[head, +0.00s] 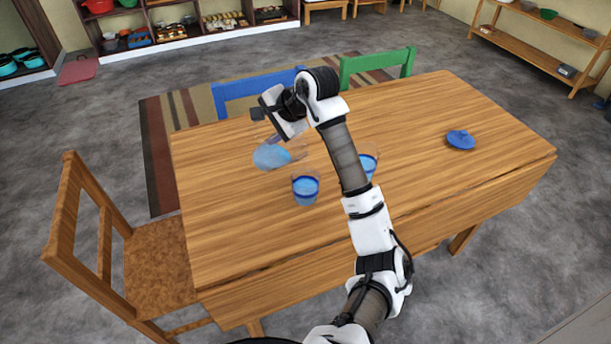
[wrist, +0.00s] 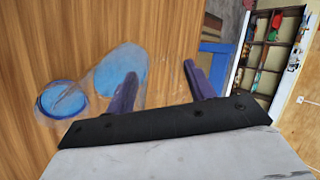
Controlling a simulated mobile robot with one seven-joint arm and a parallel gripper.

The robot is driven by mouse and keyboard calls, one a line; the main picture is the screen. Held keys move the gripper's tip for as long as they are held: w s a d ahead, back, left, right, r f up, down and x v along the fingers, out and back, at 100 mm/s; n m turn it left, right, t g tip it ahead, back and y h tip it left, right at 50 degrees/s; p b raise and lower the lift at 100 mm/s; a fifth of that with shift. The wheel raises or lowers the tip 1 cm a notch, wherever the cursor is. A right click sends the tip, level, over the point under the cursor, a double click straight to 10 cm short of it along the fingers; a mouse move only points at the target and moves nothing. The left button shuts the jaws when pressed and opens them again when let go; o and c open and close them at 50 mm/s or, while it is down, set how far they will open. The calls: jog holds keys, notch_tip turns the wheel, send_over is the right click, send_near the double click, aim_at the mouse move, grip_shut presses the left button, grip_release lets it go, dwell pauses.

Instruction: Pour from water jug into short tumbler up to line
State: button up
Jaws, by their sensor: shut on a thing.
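My gripper (head: 278,130) is shut on the clear water jug (head: 271,156), above the left half of the table; the grip point is hard to see. The jug holds light blue water and looks tilted, its clear rim toward the tumbler. In the wrist view the jug (wrist: 118,72) lies beside the fingers (wrist: 160,70). A clear tumbler (head: 305,189) with blue water and a darker blue band stands just right of and nearer than the jug. It also shows in the wrist view (wrist: 62,98), close to the jug's mouth. I cannot tell whether water is flowing.
A second blue-banded tumbler (head: 369,164) stands partly behind my arm. A blue lid-like object (head: 461,140) lies at the table's right. The wooden table (head: 235,235) is otherwise clear. Blue (head: 235,92) and green (head: 380,65) chairs stand behind, a wooden chair (head: 150,255) at left.

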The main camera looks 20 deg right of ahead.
jog(key=shift+s+d+t, duration=0.15)
jog(key=shift+t, duration=0.15)
jog(key=shift+s+r+y+p, duration=0.2)
jog(key=shift+r+y+p, duration=0.1)
jog(key=shift+r, duration=0.15)
jog(key=shift+t, duration=0.3)
jog(key=shift+s+d+r+t+y+p, duration=0.3)
jog(key=shift+s+r+t+y+p, duration=0.15)
jog(key=shift+r+t, duration=0.2)
jog(key=shift+s+d+r+t+y+p, duration=0.3)
jog(key=shift+s+r+t+y+p, duration=0.1)
jog(key=shift+r+t+p, duration=0.15)
dwell(3.1)
jog(key=w+f+g+h+b, duration=0.1)
jog(key=a+f+g+b, duration=0.1)
jog(key=shift+w+f+h+b, duration=0.35)
jog(key=shift+w+f, duration=0.05)
jog(key=shift+w+a+f+g+h, duration=0.2)
jog(key=shift+w+g+h, duration=0.1)
jog(key=shift+g, duration=0.4)
jog(key=shift+r, duration=0.1)
